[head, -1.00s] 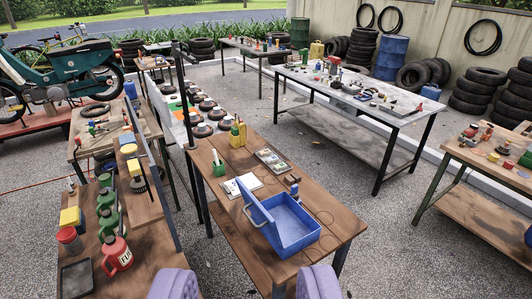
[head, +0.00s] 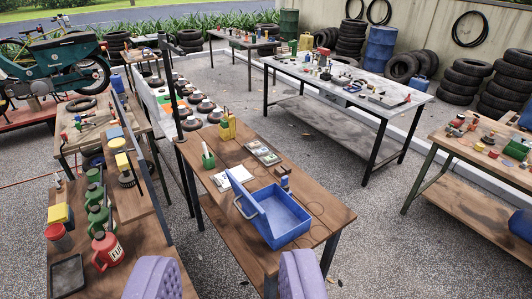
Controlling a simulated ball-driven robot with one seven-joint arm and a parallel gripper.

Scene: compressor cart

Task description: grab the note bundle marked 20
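A flat grey tray (head: 264,152) lies on the wooden table in the middle, behind the open blue box. It holds small flat pieces that look like note bundles, but they are too small for me to read a 20 on any of them. My gripper (head: 226,268) shows as two purple padded fingers at the bottom edge. They stand wide apart with nothing between them. The gripper is on the near side of the table, well short of the tray.
The blue box (head: 284,222) with its raised lid stands on the table (head: 244,240) between my gripper and the tray. A white pad (head: 237,176), a green cup (head: 208,160) and a yellow container (head: 227,128) stand nearby. A left bench holds a red can (head: 106,250).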

